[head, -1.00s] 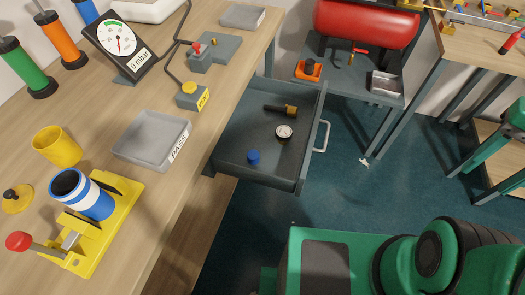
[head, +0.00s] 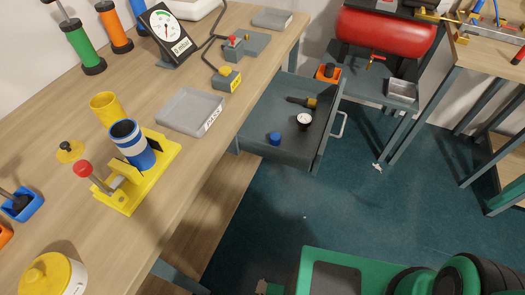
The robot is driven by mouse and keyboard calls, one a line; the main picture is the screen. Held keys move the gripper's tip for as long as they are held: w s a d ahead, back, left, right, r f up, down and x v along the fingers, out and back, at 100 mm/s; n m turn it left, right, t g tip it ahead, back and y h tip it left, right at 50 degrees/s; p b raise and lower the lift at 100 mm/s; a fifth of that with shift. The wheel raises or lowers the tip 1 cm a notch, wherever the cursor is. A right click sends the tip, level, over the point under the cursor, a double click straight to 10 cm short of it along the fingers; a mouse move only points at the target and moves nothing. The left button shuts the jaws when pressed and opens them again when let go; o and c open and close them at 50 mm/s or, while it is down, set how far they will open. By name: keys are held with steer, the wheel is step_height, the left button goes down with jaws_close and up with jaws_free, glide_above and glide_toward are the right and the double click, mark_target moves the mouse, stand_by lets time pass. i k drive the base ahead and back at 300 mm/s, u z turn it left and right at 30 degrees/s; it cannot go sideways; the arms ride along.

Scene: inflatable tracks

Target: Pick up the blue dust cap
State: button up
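The small blue dust cap (head: 274,138) sits on the floor of the open grey drawer (head: 262,120), towards its near left end. It looks upright and nothing covers it. In the same drawer, a round white-faced gauge (head: 304,120) and a black and brass fitting (head: 301,102) lie further back, apart from the cap. My gripper cannot be made out in the head view; only green and black parts of my own body show at the bottom right.
The drawer, with its pale handle (head: 339,125), sticks out from the wooden workbench (head: 185,165). On the bench stand a grey PASS tray (head: 190,110) and a yellow clamp stand (head: 135,185). A red tank (head: 385,35) is at the back. The teal floor (head: 300,210) before the drawer is clear.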

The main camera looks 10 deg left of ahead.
mark_target(275, 138)
steer(key=u, duration=0.05)
steer(key=k, duration=0.2)
steer(key=u, duration=0.75)
steer(key=i, duration=0.95)
steer(key=u, duration=0.1)
steer(key=k, duration=0.45)
steer(key=u, duration=2.6)
